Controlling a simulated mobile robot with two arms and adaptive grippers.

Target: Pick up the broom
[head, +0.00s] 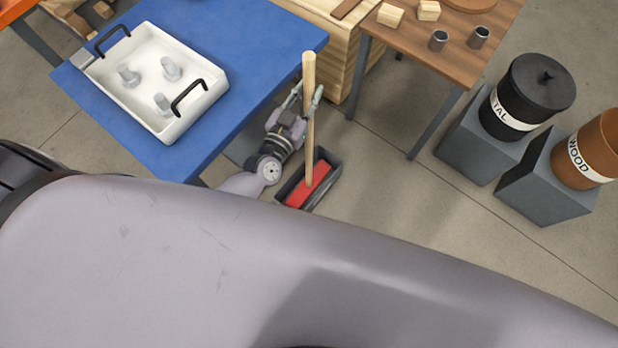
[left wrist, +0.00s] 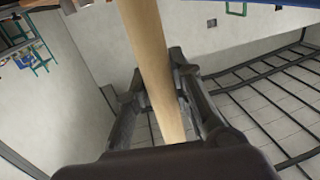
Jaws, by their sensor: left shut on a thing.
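The broom (head: 309,115) stands nearly upright in the head view, with a pale wooden handle and a red head (head: 305,194). The red head sits in a dark open tray or bin (head: 327,176) on or near the floor. My left gripper (head: 307,97) has its fingers on either side of the handle, near its upper part, and is shut on it. In the left wrist view the handle (left wrist: 152,60) runs between the two fingers. My right gripper is not in view.
A blue table (head: 245,55) with a white tray (head: 205,107) stands left of the broom. A wooden crate (head: 345,60) and a brown table (head: 455,60) are behind it. Black METAL (head: 530,85) and brown WOOD (head: 600,140) bins stand right. Floor between is clear.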

